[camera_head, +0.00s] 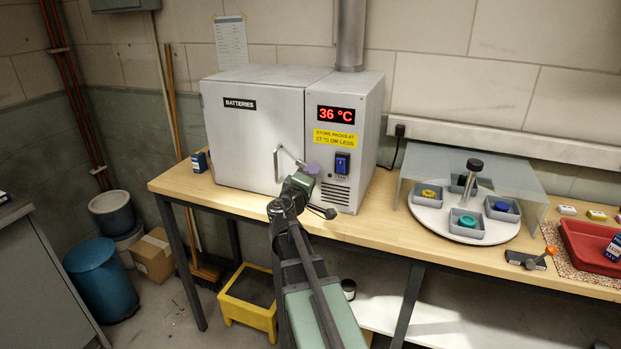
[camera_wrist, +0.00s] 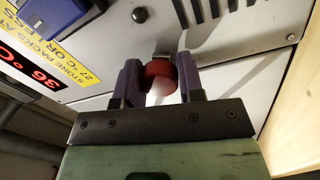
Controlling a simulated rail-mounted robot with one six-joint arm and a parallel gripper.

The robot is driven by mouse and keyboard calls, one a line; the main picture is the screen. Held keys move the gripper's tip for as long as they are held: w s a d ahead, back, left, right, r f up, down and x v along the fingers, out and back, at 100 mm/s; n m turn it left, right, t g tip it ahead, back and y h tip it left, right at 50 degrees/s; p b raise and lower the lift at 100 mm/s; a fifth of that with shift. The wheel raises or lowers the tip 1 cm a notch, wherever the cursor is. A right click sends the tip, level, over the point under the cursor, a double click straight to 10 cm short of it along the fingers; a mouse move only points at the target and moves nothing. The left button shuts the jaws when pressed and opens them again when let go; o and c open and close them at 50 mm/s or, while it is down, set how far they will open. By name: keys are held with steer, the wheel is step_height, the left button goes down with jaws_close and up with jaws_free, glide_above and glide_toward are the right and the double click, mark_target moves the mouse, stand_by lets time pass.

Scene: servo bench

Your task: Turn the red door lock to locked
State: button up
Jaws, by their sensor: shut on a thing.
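The red door lock (camera_wrist: 159,73) shows in the wrist view as a rounded red knob on the pale metal front of the cabinet. My gripper (camera_wrist: 162,80) has its two purple fingers on either side of the knob and is shut on it. Which way the lock is turned I cannot tell, as the fingers cover its sides. In the head view my gripper (camera_head: 311,169) is at the front of the white BATTERIES cabinet (camera_head: 245,145), below the yellow label, and it hides the lock. The cabinet door looks closed.
A bent door handle (camera_head: 285,160) is just left of my gripper. A blue switch (camera_head: 342,163) and vent slots are close on its right. A turntable with trays (camera_head: 450,226) stands farther right on the bench.

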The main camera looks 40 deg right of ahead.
steer(key=n, duration=0.5)
steer(key=shift+t, duration=0.3)
steer(key=shift+n, duration=0.3)
steer(key=o, duration=0.9)
steer(key=r+b+v, duration=0.1)
steer(key=v, duration=0.9)
steer(key=shift+s+a+f, duration=0.25)
steer(key=shift+a+f, duration=0.15)
